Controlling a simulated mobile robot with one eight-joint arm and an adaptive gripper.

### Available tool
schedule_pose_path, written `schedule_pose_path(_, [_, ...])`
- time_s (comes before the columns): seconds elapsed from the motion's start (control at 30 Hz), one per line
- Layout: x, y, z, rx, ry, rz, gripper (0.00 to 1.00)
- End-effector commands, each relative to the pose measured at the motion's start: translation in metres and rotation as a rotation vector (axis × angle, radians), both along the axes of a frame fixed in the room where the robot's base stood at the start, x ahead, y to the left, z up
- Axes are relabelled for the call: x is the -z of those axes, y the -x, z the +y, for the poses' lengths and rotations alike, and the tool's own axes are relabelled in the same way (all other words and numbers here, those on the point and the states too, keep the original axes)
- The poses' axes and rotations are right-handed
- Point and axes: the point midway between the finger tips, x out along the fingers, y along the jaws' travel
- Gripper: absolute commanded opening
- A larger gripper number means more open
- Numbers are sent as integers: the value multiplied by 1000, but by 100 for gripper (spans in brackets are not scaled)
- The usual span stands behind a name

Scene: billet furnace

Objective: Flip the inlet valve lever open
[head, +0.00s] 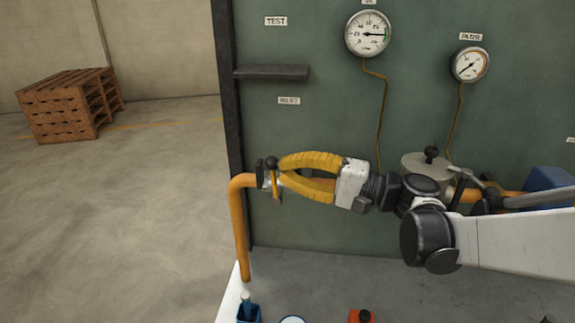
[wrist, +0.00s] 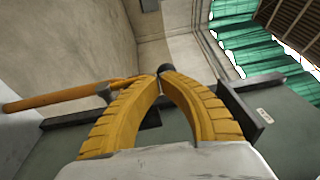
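The inlet valve (head: 265,181) sits at the top of the orange pipe, by the panel's left edge, below the INLET label (head: 289,100). A dark round knob (head: 271,162) shows there at my fingertips; I take it as the end of the valve lever. My gripper (head: 281,170) reaches in from the right, its two yellow fingers bowed and their tips drawn close together. In the wrist view the tips (wrist: 161,78) nearly meet at the dark knob (wrist: 166,68). They appear shut on the lever, though the fingers hide most of it and the contact.
The orange pipe (head: 239,235) bends down at the left. A dark shelf (head: 272,72) juts out above my gripper. Two gauges (head: 368,34) (head: 470,64) hang on the green panel. A wooden pallet stack (head: 70,103) stands far left, with open floor before it.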

Motion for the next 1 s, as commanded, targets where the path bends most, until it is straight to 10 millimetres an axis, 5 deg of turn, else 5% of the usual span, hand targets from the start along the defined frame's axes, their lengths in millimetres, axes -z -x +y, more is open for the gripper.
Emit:
schedule_pose_path(0.73, [-4,-2,37,-3,426,35,0])
schedule_pose_path(1.0, [1,-4,44,0,422,36,0])
